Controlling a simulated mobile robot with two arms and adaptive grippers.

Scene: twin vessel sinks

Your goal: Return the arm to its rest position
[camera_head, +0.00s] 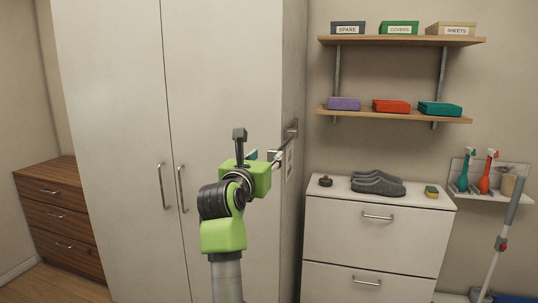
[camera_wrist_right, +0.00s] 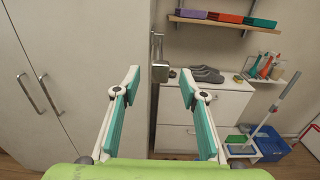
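My right arm rises from the bottom of the head view, and its green wrist and right gripper (camera_head: 265,156) are in front of the tall cabinet's right edge. In the right wrist view the right gripper (camera_wrist_right: 160,76) is open. Its two teal-padded fingers are wide apart, with nothing held between them. A grey metal bracket (camera_head: 291,129) on the cabinet's side shows just beyond the gripper. It also shows in the wrist view (camera_wrist_right: 158,48), seen through the gap between the fingers. My left arm and gripper are not in view.
The tall cabinet (camera_head: 115,120) has both doors shut. A white drawer unit (camera_head: 370,242) bears grey shoes (camera_head: 377,185). Wall shelves (camera_head: 400,40) hold boxes. A brown dresser (camera_head: 58,215) stands left. A mop handle (camera_head: 503,238) leans at the right.

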